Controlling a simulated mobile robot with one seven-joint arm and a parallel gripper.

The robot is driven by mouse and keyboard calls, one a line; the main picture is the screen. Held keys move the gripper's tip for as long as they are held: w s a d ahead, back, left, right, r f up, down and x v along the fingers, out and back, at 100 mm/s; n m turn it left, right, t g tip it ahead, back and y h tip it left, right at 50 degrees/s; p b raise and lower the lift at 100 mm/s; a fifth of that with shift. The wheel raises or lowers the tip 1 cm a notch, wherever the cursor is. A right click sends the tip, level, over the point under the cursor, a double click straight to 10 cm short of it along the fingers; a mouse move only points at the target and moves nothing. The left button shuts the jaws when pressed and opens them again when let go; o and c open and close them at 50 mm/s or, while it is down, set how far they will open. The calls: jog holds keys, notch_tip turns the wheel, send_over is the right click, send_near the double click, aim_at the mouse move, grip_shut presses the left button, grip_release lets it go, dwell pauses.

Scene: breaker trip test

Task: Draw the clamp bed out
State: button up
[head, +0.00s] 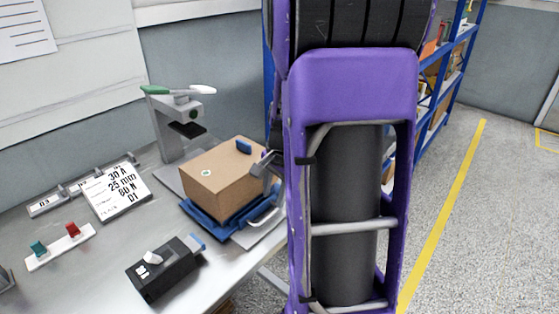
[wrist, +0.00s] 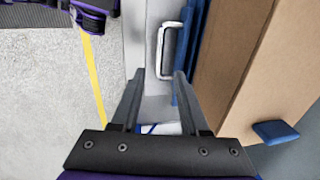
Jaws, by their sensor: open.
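The clamp bed (head: 228,226) is a blue tray with a pale handle (head: 266,213) on its front side, on the bench under a brown box (head: 220,172). In the wrist view the handle (wrist: 163,48) stands on the side of the blue bed (wrist: 188,55), just beyond my fingertips. In the head view my purple arm hides part of the gripper and the right end of the bench.
A grey press (head: 178,125) with a green and white lever stands behind the box. A black switch box (head: 165,268), a label card (head: 117,190) and a strip with teal and red switches (head: 60,245) lie left on the bench. Blue shelving (head: 445,70) stands at right; open floor lies beside it.

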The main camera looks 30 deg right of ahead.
notch_tip(320, 180, up, 12)
jog(key=s+p, duration=0.2)
jog(key=shift+d+f, duration=0.2)
jog(key=shift+d, duration=0.05)
